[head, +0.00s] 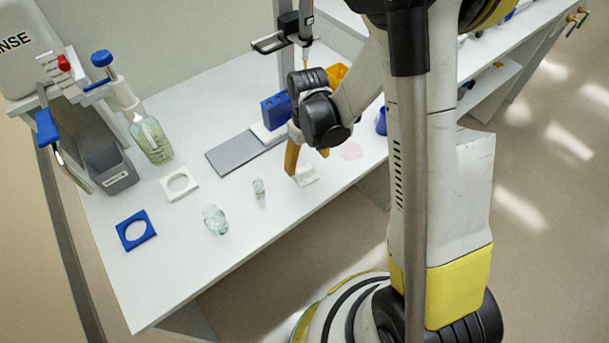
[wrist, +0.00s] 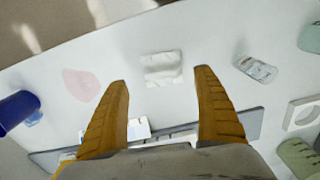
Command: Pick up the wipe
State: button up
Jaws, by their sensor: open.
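The wipe (wrist: 162,68) is a small white folded cloth lying flat on the white bench, in the upper middle of the wrist view. In the head view the wipe (head: 306,177) lies just below my gripper, partly hidden by it. My gripper (wrist: 160,76) is open, with its two orange fingers wide apart. In the wrist view the wipe shows between and just beyond the fingertips, with nothing held. In the head view my gripper (head: 306,163) points down over the bench; its exact height above the wipe is hard to tell.
A small vial (head: 259,188) stands near the wipe. A pink patch (wrist: 81,84) lies on its other side. A grey plate (head: 235,154) and blue block (head: 275,110) are behind. A crumpled clear item (head: 214,219), white holder (head: 180,183) and blue holder (head: 136,231) are further left.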

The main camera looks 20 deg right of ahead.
aim_at(305, 170)
jog(key=f+b, duration=0.1)
jog(key=f, duration=0.1)
jog(key=f+b, duration=0.1)
jog(key=f, duration=0.2)
jog(key=shift+w+a+b, duration=0.15)
jog(key=shift+a+b, duration=0.05)
jog(key=shift+b, duration=0.1)
jog(key=shift+r, duration=0.15)
jog(key=c, duration=0.9)
jog(key=shift+r, duration=0.1)
